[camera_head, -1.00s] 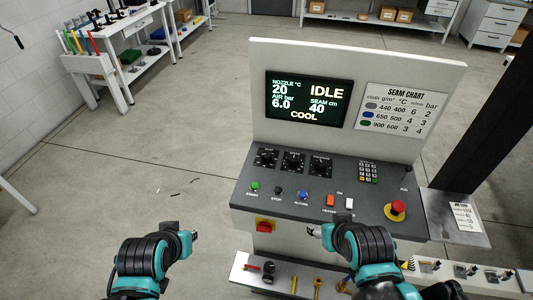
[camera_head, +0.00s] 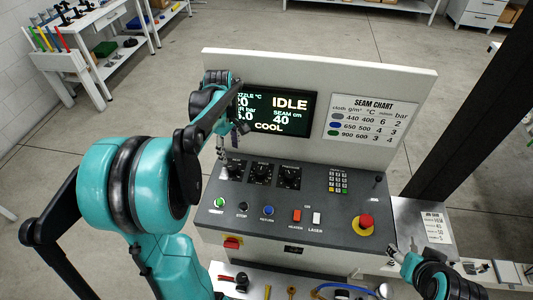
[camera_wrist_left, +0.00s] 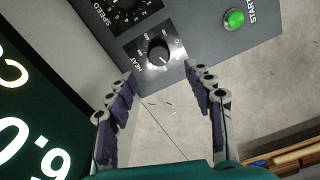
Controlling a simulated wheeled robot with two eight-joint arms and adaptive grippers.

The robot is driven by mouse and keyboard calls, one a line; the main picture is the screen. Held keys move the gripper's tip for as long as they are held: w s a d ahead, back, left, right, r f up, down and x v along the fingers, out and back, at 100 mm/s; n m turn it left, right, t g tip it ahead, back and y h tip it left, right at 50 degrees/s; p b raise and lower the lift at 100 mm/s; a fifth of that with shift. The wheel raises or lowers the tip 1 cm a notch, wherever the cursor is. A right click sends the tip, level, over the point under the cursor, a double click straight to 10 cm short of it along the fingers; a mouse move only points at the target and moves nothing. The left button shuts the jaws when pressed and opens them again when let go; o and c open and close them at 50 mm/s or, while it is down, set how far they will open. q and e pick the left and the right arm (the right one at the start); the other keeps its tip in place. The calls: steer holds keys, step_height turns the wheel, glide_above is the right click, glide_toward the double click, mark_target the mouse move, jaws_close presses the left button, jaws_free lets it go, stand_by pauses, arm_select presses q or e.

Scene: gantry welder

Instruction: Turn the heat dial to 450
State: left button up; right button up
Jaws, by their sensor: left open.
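The heat dial (camera_head: 233,169) is the leftmost of three black dials on the welder's sloped panel, partly behind my left gripper in the head view. In the left wrist view the heat dial (camera_wrist_left: 158,53) shows a round black knob with a white mark, labelled HEAT; its exact reading is too small to tell. My left gripper (camera_head: 229,138) is open above and behind the dial row, in front of the screen. In the wrist view its fingertips (camera_wrist_left: 159,76) spread just short of the dial, with nothing between them. My right gripper (camera_head: 398,254) hangs low at the panel's right; its jaw gap is unclear.
The speed dial (camera_head: 262,173) sits right beside the heat dial. The screen (camera_head: 290,110) reads IDLE and COOL, nozzle partly hidden. The green start button (camera_head: 219,203), other buttons and a red emergency stop (camera_head: 365,222) lie nearer the front. The seam chart (camera_head: 371,121) is at right.

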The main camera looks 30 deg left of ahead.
mark_target(233, 166)
arm_select(q)
steer(key=shift+w+f, duration=0.2)
steer(key=shift+f, duration=0.1)
step_height(233, 166, down, 7)
steer(key=shift+f+b, duration=0.15)
steer(key=shift+b, duration=1)
steer(key=c, duration=1.2)
